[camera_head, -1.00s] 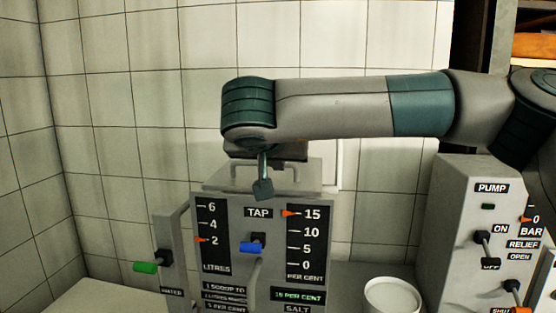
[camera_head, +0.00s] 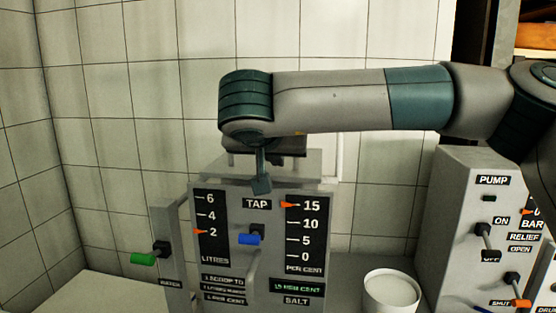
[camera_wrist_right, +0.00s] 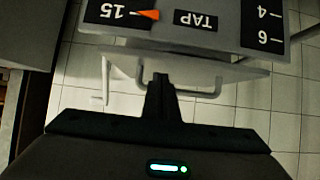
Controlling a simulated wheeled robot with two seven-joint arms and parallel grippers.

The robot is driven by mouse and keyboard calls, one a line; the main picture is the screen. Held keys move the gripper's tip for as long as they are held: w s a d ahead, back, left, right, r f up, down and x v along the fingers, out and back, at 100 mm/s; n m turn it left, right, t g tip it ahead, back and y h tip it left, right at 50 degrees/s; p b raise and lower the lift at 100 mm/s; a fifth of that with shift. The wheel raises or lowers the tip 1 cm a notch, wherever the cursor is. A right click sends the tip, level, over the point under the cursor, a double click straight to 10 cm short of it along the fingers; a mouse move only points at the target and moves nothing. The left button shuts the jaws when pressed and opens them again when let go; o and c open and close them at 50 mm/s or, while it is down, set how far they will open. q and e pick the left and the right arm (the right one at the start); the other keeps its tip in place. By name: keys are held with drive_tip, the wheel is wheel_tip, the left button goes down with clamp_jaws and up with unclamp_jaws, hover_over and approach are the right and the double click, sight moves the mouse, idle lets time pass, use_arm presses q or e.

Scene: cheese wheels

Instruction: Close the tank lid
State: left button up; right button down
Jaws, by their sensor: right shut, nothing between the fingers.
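The grey tank (camera_head: 277,272) stands in the middle of the head view, with a TAP label, two scales and a blue-handled lever on its front. Its lid (camera_head: 305,166) shows at the top, partly hidden behind my right gripper; I cannot tell whether it is fully down. In the right wrist view, upside down, the lid (camera_wrist_right: 225,70) has a bar handle (camera_wrist_right: 217,87). My right gripper (camera_head: 262,186) is shut and empty, pointing down at the tank's top front edge. In the wrist view its fingers (camera_wrist_right: 160,82) overlap the handle; contact is unclear. My left gripper is out of view.
A green-handled water lever (camera_head: 144,258) sticks out at the tank's left. A white tub (camera_head: 391,292) stands to the right. The pump box (camera_head: 470,235) with levers stands farther right. A tiled wall (camera_head: 120,140) is behind.

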drive_tip(key=r, duration=0.1)
drive_tip(key=r+p, duration=0.1)
drive_tip(key=r, duration=0.1)
drive_tip(key=shift+s+a, duration=0.1)
drive_tip(key=shift+s, duration=0.15)
drive_tip(key=shift+s+f+b, duration=0.35)
drive_tip(key=shift+s+f, duration=0.15)
drive_tip(key=shift+f, duration=0.25)
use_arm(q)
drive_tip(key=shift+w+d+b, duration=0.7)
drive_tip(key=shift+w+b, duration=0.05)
use_arm(e)
drive_tip(key=s+a+f, duration=0.1)
drive_tip(key=s+f, duration=0.3)
drive_tip(key=s, duration=0.3)
drive_tip(key=shift+s+a, duration=0.2)
drive_tip(key=shift+a, duration=0.1)
